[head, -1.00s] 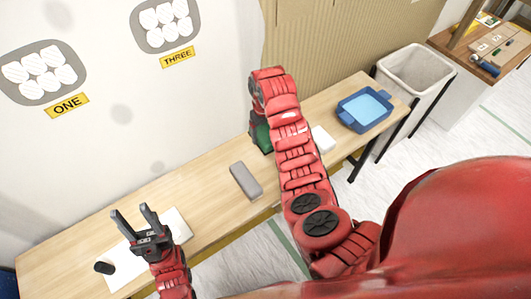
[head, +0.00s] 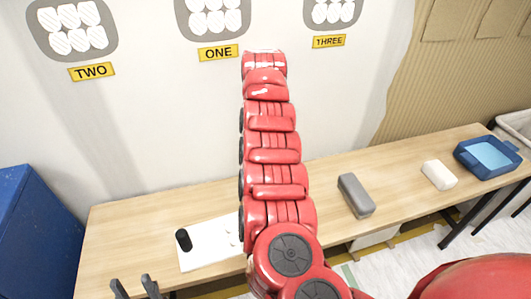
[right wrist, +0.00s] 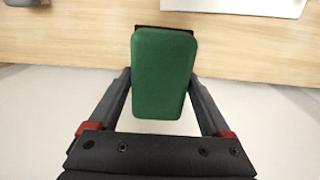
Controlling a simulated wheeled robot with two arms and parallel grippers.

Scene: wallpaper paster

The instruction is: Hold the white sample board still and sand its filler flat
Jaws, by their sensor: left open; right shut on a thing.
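The white sample board (head: 196,258) lies flat on the wooden table, its right end hidden behind my right arm. A short black cylinder (head: 183,240) stands on its left end. Small pale round marks (head: 233,232) show near the arm; I cannot tell if they are the filler. My left gripper (head: 134,284) is open and empty at the bottom edge, left of the board's near side. My right gripper (right wrist: 161,88) is shut on a green block (right wrist: 162,70) with a dark far edge. In the head view my arm hides that hand. A pale board also shows at the right wrist view's top right (right wrist: 240,5).
A grey block (head: 356,195), a white block (head: 439,174) and a blue tray (head: 470,160) stand along the table to the right. A wall with labelled panels (head: 218,53) rises behind. A blue cabinet (head: 38,230) stands at the left. Table between board and grey block looks partly clear.

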